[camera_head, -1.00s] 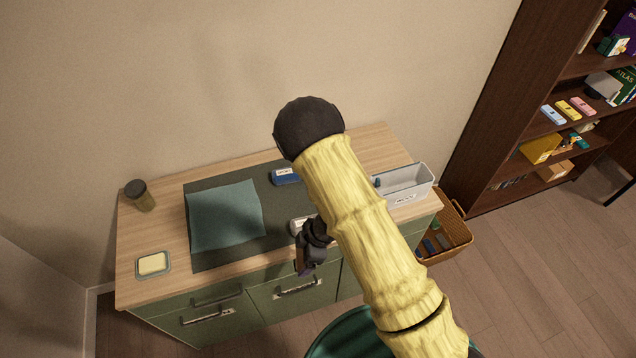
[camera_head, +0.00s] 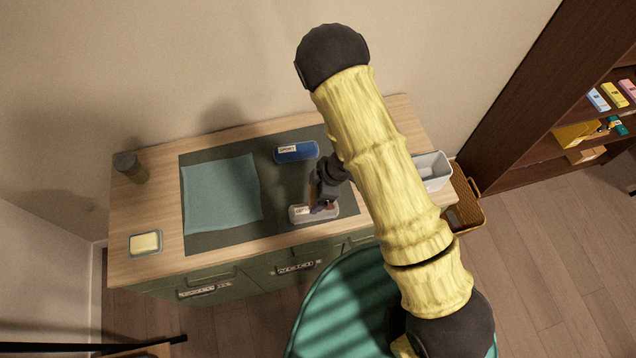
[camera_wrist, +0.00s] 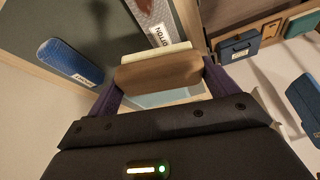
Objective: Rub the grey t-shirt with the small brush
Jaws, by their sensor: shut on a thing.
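A small grey folded item (camera_head: 300,214) with a white tag, which looks like the grey t-shirt, lies at the right front of the dark mat. In the wrist view its grey end (camera_wrist: 150,12) shows at the top, with part of a "COTTON" tag. My gripper (camera_head: 325,206) is over its right part in the head view. The gripper (camera_wrist: 160,82) is shut on the small brush (camera_wrist: 160,72), which has a brown wooden back and a cream edge. The brush lies close to the grey item; whether they touch I cannot tell.
A blue folded item (camera_head: 296,151) with a tag lies behind on the mat (camera_head: 275,195). A teal cloth (camera_head: 220,193) covers the mat's left. A dark jar (camera_head: 131,166) and a yellow block in a dish (camera_head: 145,243) stand left. A white bin (camera_head: 436,172) stands right.

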